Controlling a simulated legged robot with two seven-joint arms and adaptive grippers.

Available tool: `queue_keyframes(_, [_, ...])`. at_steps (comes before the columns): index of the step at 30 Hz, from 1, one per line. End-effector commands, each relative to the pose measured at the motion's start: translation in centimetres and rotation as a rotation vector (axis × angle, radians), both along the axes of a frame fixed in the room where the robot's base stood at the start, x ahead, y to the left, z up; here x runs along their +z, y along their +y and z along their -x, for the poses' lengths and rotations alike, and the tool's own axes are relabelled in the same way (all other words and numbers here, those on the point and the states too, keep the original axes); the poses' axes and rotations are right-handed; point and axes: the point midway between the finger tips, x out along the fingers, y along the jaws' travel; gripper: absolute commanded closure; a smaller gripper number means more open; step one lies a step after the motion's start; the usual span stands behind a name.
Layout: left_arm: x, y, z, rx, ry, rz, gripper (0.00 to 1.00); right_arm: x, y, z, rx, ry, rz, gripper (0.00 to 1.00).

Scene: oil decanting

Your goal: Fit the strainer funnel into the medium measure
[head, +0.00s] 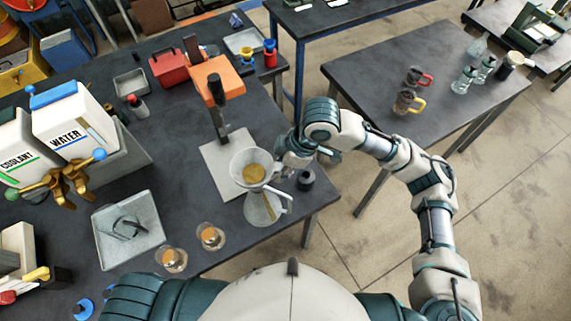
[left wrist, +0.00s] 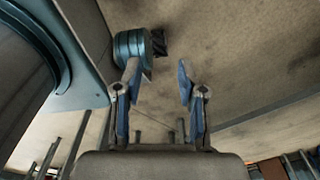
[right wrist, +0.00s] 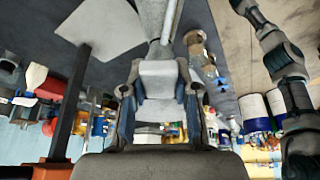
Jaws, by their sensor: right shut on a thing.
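The strainer funnel (head: 253,166), a pale cone with an amber strainer inside, is above the medium measure (head: 262,209), a pale conical jug with a handle on its right. The two overlap in the head view, so I cannot tell whether the spout is inside the mouth. My right gripper (head: 281,163) is at the funnel's right side, shut on its grip (right wrist: 158,80), which shows between the fingers in the right wrist view. My left gripper (left wrist: 158,70) is open and empty in the left wrist view; the head view does not show it.
A stand with an orange top (head: 217,78) and pale base plate (head: 216,168) is just behind. Two small amber-filled cups (head: 210,236) and a grey tray (head: 128,230) are to the left. Coolant and water containers (head: 75,125) stand farther left.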

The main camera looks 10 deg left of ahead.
Motion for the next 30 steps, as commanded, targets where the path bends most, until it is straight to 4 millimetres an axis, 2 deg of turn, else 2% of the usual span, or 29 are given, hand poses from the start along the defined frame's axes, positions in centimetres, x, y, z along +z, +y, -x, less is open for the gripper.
queue_keyframes(12, [-0.6,2.3,0.0,0.001,0.0,-0.027,0.6,-1.5,-0.6,0.0,-0.001,0.0,-0.005,1.0])
queue_keyframes(17, [-0.8,2.2,0.0,0.001,0.0,-0.025,0.6,-2.1,-0.8,0.0,-0.001,0.0,-0.006,1.0])
queue_keyframes(22, [-1.0,1.0,0.0,0.004,0.001,-0.011,0.6,-2.6,-0.4,0.0,-0.001,0.001,-0.003,1.0])
queue_keyframes(23, [-1.0,0.7,0.0,0.004,0.0,-0.008,0.6,-2.5,-0.3,0.0,-0.001,0.001,-0.003,0.66])
queue_keyframes(25, [-0.9,0.3,0.0,0.002,0.0,-0.003,0.6,-2.5,-0.3,0.0,-0.001,0.001,-0.002,0.48])
queue_keyframes(26, [-0.9,0.2,0.0,0.002,0.001,-0.002,0.6,-2.5,-0.2,0.0,-0.001,0.001,-0.002,0.42])
queue_keyframes(30, [-0.9,0.5,0.0,0.0,0.001,-0.005,0.6,-2.5,-0.1,0.0,-0.001,0.0,-0.001,0.42])
